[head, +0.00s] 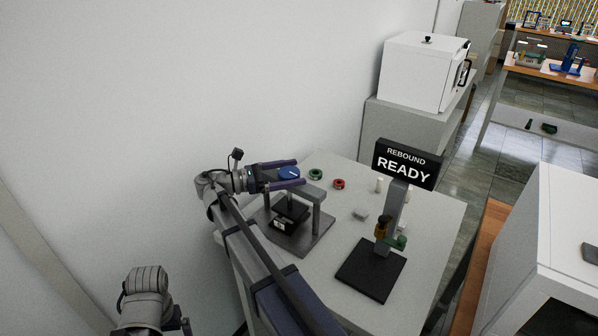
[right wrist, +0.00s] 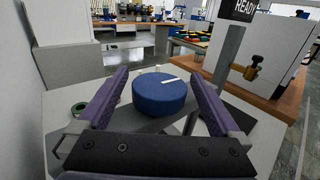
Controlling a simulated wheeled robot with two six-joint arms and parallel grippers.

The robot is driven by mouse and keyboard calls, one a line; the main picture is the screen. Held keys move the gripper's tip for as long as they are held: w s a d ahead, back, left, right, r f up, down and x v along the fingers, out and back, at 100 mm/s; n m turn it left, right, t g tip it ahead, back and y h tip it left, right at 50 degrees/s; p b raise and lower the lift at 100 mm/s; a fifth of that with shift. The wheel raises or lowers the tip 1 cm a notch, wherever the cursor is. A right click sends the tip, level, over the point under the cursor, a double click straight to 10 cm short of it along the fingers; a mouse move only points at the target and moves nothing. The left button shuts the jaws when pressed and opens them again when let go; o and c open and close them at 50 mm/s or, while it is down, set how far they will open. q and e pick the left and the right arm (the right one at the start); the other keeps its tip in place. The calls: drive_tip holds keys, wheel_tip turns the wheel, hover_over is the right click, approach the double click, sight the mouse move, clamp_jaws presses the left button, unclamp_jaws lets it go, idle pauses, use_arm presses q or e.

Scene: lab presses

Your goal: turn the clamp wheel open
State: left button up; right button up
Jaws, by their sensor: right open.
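The clamp wheel (head: 289,173) is a round blue knob with a white mark, on top of a grey frame (head: 316,196). It also shows large in the right wrist view (right wrist: 160,98), its white mark toward the upper right. My right gripper (head: 300,172) is open, its two purple fingers on either side of the wheel. In the right wrist view, a gap shows between the wheel and each finger of the gripper (right wrist: 158,73). Under the frame sits a black block (head: 291,212). Of my left arm, only part shows at the bottom left; its jaws are not clear.
A rebound device with a black base (head: 370,270) and grey column stands to the right, below a "REBOUND READY" sign (head: 407,164). A green ring (head: 316,174) and a red ring (head: 339,184) lie behind the frame. A white wall is on the left.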

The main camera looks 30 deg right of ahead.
drive_tip(key=shift+x, duration=1.25)
drive_tip(key=shift+c, duration=0.2)
drive_tip(key=c, duration=1.3)
drive_tip(key=shift+n+t, duration=0.3)
drive_tip(key=shift+t, duration=0.2)
